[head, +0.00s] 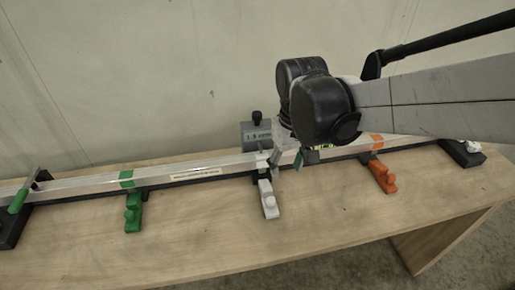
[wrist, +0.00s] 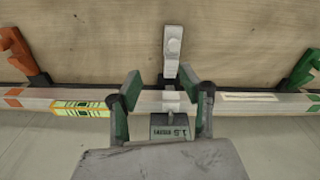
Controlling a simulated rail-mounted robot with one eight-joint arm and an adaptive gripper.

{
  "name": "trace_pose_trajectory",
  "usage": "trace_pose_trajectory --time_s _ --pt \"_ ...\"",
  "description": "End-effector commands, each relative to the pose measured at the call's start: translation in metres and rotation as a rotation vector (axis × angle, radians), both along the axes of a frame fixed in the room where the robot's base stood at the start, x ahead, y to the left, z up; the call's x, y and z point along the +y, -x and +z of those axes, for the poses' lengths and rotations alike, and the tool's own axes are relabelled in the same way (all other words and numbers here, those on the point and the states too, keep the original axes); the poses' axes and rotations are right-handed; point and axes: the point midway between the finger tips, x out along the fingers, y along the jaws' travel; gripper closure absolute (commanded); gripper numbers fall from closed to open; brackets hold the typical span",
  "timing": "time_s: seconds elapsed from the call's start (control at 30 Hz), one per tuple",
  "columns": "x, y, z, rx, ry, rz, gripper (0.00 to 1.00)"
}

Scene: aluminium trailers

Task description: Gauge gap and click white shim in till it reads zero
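The white shim (head: 268,198) lies on the table with its inner end at the front of the aluminium bar (head: 215,169). In the wrist view the white shim (wrist: 172,55) lies just beyond my fingertips. The grey gauge (head: 257,135) stands behind the bar in line with the shim; its display seems to start with 1, the rest unclear. My gripper (head: 287,160) is low over the bar, beside the gauge. In the wrist view my gripper (wrist: 161,80) is open, with green-padded fingers either side of the gauge (wrist: 170,127) and nothing visibly clamped between them.
A green shim (head: 133,212) sits to the left and an orange shim (head: 382,176) to the right, with matching bar marks. A green-handled clamp (head: 20,196) is at the left end. A yellow-green strip (wrist: 80,108) lies on the bar. The table front (head: 200,240) is clear.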

Motion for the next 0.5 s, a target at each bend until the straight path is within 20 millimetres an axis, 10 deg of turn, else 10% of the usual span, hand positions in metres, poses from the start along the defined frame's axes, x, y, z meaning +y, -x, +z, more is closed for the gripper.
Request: trace_pose_trajectory --time_s 0.5 --pt "0.02 -0.01 -0.039 0.072 0.021 0.053 0.61"
